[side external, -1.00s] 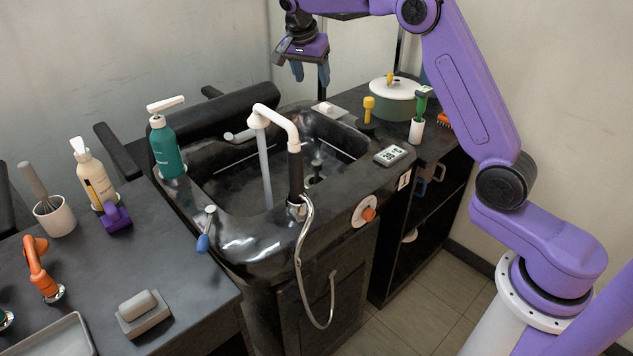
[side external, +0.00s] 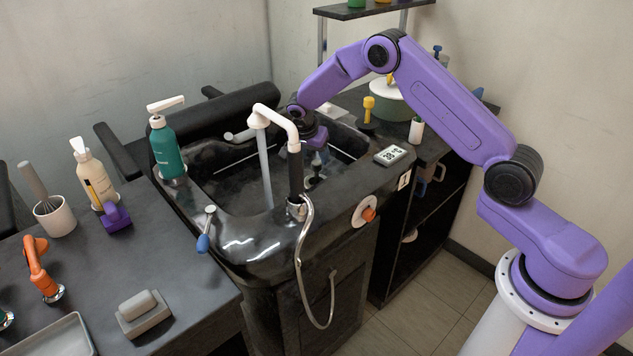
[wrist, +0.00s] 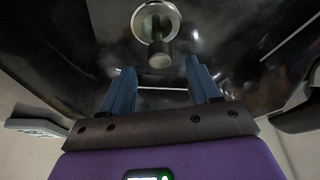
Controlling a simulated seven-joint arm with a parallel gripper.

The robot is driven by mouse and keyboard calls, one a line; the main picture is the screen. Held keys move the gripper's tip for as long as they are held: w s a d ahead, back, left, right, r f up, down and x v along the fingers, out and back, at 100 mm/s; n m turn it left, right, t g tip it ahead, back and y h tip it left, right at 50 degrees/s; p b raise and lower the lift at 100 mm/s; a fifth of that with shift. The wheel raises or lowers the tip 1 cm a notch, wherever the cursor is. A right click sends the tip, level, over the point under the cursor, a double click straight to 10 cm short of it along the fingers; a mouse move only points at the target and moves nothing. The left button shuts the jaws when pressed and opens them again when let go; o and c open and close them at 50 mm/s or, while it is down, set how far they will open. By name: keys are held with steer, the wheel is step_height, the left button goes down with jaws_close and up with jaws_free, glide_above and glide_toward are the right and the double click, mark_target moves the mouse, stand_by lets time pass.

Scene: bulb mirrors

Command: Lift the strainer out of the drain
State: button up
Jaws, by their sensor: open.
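The strainer (wrist: 159,52) shows in the wrist view as a dark upright knob in the drain's pale metal ring (wrist: 143,24), at the top centre. In the side view the strainer's knob (side external: 316,160) stands on the basin floor, just below my gripper. My gripper (wrist: 163,75) is open, its two blue fingers apart with nothing between them. The strainer lies beyond the fingertips in the wrist view.
The white faucet (side external: 278,120) with a running stream (side external: 265,165) stands close to the left of my gripper. A teal pump bottle (side external: 165,145) stands at the left rim. A green pot (side external: 392,100) is behind.

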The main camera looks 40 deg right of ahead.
mark_target(316, 162)
steer(key=x, duration=0.5)
steer(key=shift+d+f, duration=0.1)
steer(key=shift+f, duration=0.1)
jaws_close()
steer(key=shift+r, duration=0.15)
step_height(316, 162, up, 11)
steer(key=shift+f, duration=0.25)
